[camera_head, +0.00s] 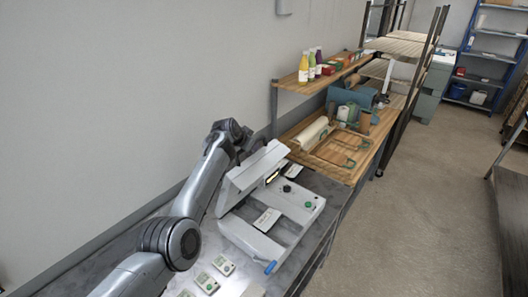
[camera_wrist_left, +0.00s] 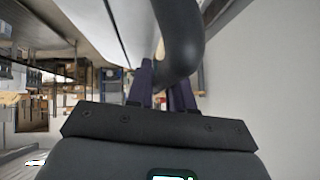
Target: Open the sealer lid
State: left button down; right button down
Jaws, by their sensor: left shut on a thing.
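The white sealer (camera_head: 300,207) sits on the grey bench. Its lid (camera_head: 250,175) stands raised and tilted up over the base, on the left side of the machine. My left arm reaches over from the left, with its wrist just behind the lid; its fingertips are hidden in the head view. In the left wrist view my left gripper (camera_wrist_left: 161,92) is shut on a dark curved handle (camera_wrist_left: 180,38), with a pale panel beside it. My right gripper is not in view.
Several small white devices (camera_head: 223,265) lie on the bench in front of the sealer. A blue-tipped item (camera_head: 270,267) is at the sealer's near corner. Beyond stands a wooden worktable (camera_head: 345,175) with a roll, jars and a shelf of bottles (camera_head: 303,67). A wall runs close along the left.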

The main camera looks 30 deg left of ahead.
pick_arm(q)
jog(key=shift+a+f, duration=0.15)
jog(key=c, duration=1.4)
grip_release()
jog(key=shift+f, duration=0.1)
jog(key=shift+c, duration=0.2)
jog(key=o, duration=0.3)
jog(key=shift+w, duration=0.1)
jog(key=shift+r, duration=0.2)
jog(key=shift+r, duration=0.1)
